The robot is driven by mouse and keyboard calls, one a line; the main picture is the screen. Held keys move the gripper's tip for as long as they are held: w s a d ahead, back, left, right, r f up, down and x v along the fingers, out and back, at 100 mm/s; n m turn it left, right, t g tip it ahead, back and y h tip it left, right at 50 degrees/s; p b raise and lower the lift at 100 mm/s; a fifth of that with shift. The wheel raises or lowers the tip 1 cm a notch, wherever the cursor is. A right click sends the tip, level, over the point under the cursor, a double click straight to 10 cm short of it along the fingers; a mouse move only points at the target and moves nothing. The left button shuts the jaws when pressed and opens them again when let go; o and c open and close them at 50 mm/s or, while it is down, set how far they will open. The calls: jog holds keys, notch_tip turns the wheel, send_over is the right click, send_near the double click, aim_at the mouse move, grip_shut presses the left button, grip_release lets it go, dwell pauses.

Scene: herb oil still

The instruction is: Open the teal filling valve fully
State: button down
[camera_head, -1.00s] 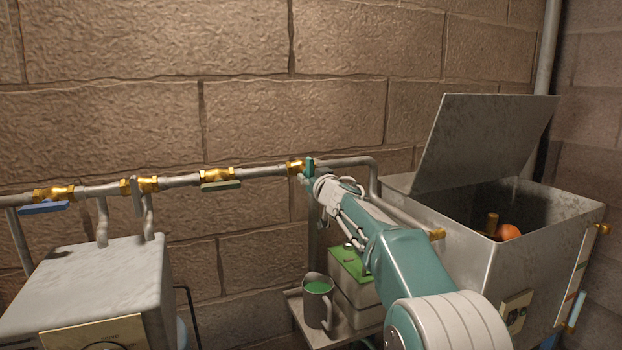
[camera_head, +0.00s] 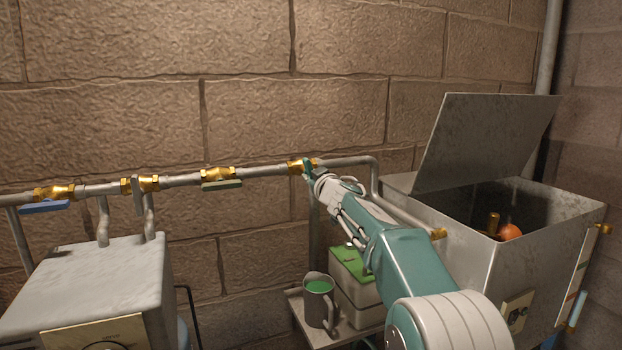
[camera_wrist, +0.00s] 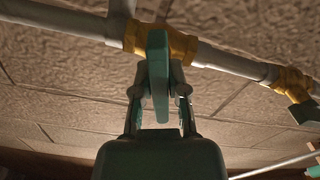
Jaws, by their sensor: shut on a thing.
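The teal filling valve's handle (camera_head: 307,168) is on the brass valve body (camera_head: 297,166) at the right end of the wall pipe. In the wrist view the teal handle (camera_wrist: 158,70) stands out across the pipe, at a steep angle to it. My gripper (camera_head: 314,174) is at the handle, reaching in from the lower right. In the wrist view my gripper (camera_wrist: 160,88) has a finger on each side of the handle and is shut on it. The fingers hide part of the handle in the head view.
A green-handled valve (camera_head: 221,184), a grey-handled one (camera_head: 139,190) and a blue-handled one (camera_head: 45,207) are further left on the pipe. A metal box with a raised lid (camera_head: 487,138) is at right. A mug of green liquid (camera_head: 318,300) stands on a small shelf below.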

jog(key=n, duration=1.1)
jog(key=shift+n, duration=1.6)
jog(key=shift+f+n, duration=0.1)
jog(key=shift+n, duration=0.2)
jog(key=c, duration=0.6)
grip_release()
jog(key=shift+c, duration=0.2)
jog(key=shift+a, duration=0.1)
jog(key=shift+r, duration=0.2)
